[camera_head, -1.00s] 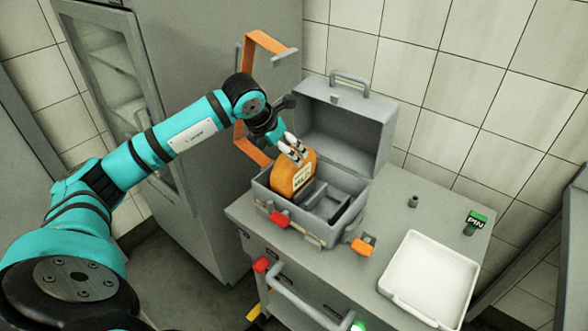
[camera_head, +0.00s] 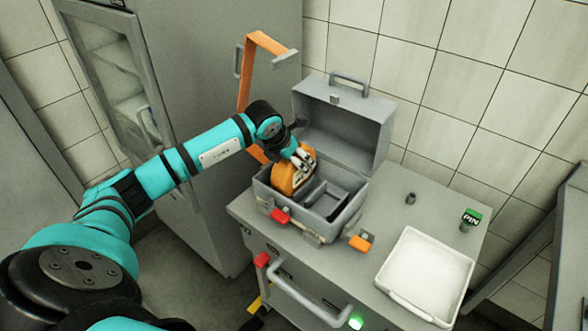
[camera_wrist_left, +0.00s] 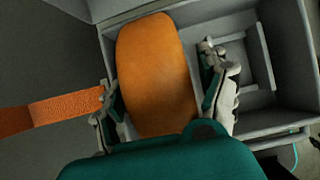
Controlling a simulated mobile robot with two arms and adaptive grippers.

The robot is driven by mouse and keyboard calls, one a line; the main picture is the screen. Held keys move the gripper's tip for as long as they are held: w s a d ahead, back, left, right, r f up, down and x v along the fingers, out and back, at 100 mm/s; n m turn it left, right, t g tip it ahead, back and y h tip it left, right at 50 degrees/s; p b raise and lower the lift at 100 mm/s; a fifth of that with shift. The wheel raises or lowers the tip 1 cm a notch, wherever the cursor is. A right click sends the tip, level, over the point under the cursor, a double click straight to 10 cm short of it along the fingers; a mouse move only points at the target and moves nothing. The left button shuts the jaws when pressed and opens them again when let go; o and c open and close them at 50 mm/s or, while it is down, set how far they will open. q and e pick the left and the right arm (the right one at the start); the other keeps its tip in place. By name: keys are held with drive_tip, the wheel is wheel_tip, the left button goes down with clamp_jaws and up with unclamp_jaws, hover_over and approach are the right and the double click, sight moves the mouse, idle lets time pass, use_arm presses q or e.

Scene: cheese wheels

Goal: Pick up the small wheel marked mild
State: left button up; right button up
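An orange cheese wheel (camera_head: 284,181) stands on edge in the left compartment of an open grey case (camera_head: 320,228). Its pale label is mostly covered by my gripper, so I cannot read it now. My left gripper (camera_head: 302,166) is down at the wheel from above. In the left wrist view the wheel (camera_wrist_left: 155,70) lies between the two fingers of my left gripper (camera_wrist_left: 162,82), one on each side. The fingers are apart, with a gap visible at the right finger. My right gripper is not in view.
The case's raised lid (camera_head: 343,130) stands behind the wheel. An orange strap-like bar (camera_head: 246,75) rises at the grey cabinet behind my arm.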

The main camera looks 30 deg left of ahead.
use_arm(q)
clamp_jaws()
drive_tip(key=shift+w+a+r, duration=0.1)
drive_tip(key=shift+w+r, duration=0.05)
drive_tip(key=shift+r, duration=0.05)
drive_tip(key=shift+a+r, duration=0.1)
drive_tip(key=shift+a, duration=0.05)
